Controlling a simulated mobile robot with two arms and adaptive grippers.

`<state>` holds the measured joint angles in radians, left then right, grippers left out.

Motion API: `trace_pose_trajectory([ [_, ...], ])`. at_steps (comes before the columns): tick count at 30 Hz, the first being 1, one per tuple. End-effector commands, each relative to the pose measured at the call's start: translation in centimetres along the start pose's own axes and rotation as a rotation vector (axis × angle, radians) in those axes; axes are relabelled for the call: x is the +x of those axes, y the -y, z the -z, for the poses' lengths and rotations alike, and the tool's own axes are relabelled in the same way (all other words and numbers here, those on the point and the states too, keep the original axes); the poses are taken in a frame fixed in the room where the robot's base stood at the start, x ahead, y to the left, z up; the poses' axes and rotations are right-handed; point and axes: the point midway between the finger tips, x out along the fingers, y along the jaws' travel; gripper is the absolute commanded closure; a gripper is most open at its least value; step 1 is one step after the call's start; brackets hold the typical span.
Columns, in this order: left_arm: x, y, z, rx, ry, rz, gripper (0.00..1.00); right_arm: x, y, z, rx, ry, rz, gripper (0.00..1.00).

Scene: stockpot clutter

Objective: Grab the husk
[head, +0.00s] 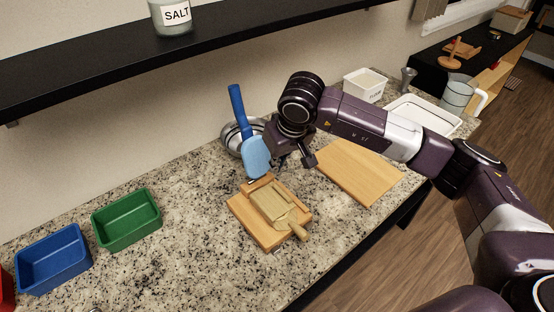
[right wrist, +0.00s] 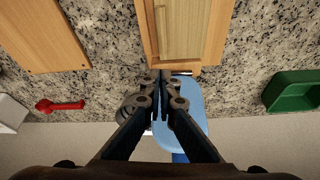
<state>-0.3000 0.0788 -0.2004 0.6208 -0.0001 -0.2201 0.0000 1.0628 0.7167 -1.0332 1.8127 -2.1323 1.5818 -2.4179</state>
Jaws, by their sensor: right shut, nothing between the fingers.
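A flat, pale tan piece that looks like the husk (head: 268,203) lies on a wooden board (head: 240,219) at the middle of the counter. A tan tool with a rounded handle (head: 298,229) lies at its front end, partly over it. In the right wrist view the pale piece (right wrist: 180,30) shows at the top middle on the board (right wrist: 217,40). My right gripper (head: 291,165) is shut and empty, just behind the board's back edge. In the right wrist view its fingertips (right wrist: 162,76) meet close to that edge. My left gripper is not in view.
A blue spatula (head: 256,152) leans from a metal bowl (head: 231,136) beside my right gripper. A bare cutting board (head: 360,173) lies to the right. Green (head: 127,220) and blue (head: 53,260) bins stand at left. A black shelf (head: 110,68) hangs above. Counter between bins and board is free.

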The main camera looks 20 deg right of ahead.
Motion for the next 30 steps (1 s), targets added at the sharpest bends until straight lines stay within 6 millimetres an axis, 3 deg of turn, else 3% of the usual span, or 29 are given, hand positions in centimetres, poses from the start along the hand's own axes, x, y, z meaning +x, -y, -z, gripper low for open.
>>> trace_pose_trajectory([
  [6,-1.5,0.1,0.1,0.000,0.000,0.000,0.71,3.8,0.1,-0.1,0.001,0.004,0.003,1.00],
  [12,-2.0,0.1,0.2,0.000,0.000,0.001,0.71,5.9,0.1,0.0,0.001,0.001,0.002,1.00],
  [25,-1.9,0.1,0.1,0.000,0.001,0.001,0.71,6.4,0.1,0.0,0.000,-0.001,0.002,1.00],
  [30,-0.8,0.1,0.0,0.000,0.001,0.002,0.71,6.4,0.0,-0.6,-0.001,-0.003,0.001,1.00],
])
